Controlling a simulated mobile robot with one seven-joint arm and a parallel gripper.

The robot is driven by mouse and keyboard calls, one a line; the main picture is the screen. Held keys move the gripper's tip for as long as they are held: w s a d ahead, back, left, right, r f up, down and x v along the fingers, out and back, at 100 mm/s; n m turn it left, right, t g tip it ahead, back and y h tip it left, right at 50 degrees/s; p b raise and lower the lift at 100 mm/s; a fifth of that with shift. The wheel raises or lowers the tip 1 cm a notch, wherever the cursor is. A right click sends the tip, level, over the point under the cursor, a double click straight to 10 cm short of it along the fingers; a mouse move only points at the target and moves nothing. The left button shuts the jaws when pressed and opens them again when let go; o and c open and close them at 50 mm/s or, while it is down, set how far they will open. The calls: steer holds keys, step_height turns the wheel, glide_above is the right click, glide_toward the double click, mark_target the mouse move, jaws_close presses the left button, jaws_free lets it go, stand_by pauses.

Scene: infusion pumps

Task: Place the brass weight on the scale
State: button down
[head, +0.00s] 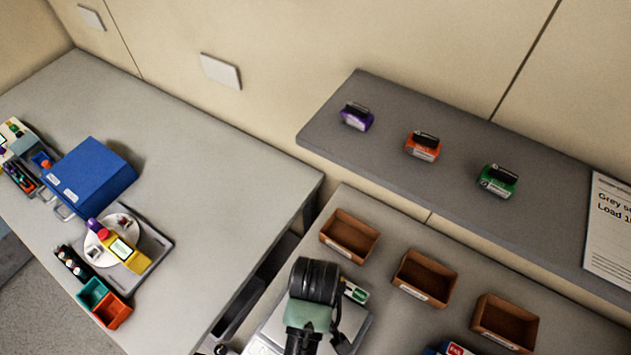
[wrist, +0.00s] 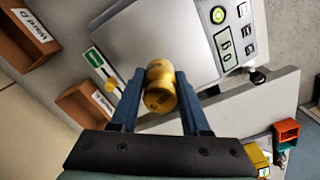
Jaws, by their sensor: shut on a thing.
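The brass weight (wrist: 160,92) is a small golden cylinder between the blue fingers of my gripper (wrist: 159,76), which is shut on it. In the wrist view it appears over the lower edge of the scale's pale plate (wrist: 150,40). I cannot tell whether it touches the scale or how high it is above it. The scale's panel, with a lit display (wrist: 227,48) and several buttons, lies to the right of the weight; the digits are hard to read. In the head view my arm hides the weight and much of the scale (head: 262,343).
Brown open trays (head: 349,236), (head: 425,278), (head: 505,323) stand behind the scale. A small green-and-white labelled item (head: 355,292) is beside it. A grey shelf (head: 420,115) above holds purple, orange and green items. The left table carries a blue box (head: 92,180) and coloured bins.

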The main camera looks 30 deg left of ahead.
steer(key=shift+f, duration=2.55)
steer(key=shift+f, duration=0.1)
steer(key=shift+c, duration=1.9)
jaws_free()
steer(key=shift+f, duration=0.1)
step_height(320, 180, up, 12)
steer(key=shift+r, duration=0.2)
